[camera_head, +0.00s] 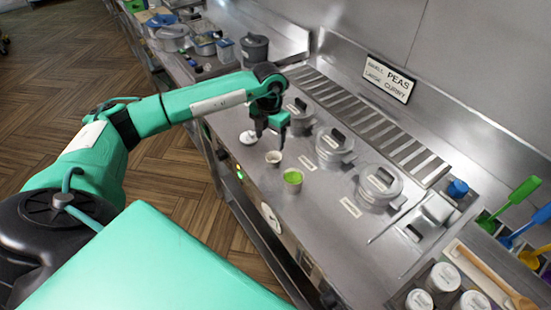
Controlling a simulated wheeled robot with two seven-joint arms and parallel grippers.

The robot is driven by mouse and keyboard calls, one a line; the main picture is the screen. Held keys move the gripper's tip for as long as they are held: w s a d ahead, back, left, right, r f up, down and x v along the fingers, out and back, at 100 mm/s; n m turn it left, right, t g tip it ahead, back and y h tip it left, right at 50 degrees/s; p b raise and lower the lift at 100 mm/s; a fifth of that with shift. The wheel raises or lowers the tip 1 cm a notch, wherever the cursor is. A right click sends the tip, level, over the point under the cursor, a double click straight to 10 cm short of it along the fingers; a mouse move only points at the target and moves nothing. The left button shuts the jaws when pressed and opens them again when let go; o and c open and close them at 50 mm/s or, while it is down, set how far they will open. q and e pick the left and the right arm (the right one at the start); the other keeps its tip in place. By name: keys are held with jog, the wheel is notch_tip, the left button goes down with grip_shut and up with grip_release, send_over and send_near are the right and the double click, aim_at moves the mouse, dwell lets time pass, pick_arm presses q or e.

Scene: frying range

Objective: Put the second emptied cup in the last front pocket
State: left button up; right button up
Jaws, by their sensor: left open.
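My left gripper (270,139) hangs over the steel range top with its fingers pointing down, open, with nothing seen between them. A small pale cup (274,158) stands just below and in front of the fingers; its inside looks dark and empty. A second cup (292,179), filled with bright green, stands to its right and nearer. A white round item (248,138) with a small dark spot sits left of the gripper; I cannot tell whether it is a cup or a lid. These three form a front row. My right gripper is not in view.
Behind the front row stand lidded grey pots, one (334,146) in the middle and one (379,186) at right. A sign (389,78) is on the back wall. White-lidded jars (444,278) stand at lower right. The range top's near right part is clear.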

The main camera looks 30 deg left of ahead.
pick_arm(q)
jog(key=p, duration=0.1)
send_over(274, 157)
jog(key=s, duration=0.2)
notch_tip(274, 157, down, 4)
jog(key=shift+f, duration=0.1)
jog(key=f+p, duration=0.2)
jog(key=f, duration=0.1)
jog(key=d+f+p, duration=0.1)
jog(key=shift+w+f, duration=0.2)
jog(key=shift+w, duration=0.05)
jog(key=shift+f, duration=0.4)
jog(key=shift+c, duration=0.5)
jog(key=c, duration=1)
jog(key=shift+o, duration=0.2)
jog(key=shift+r, duration=0.1)
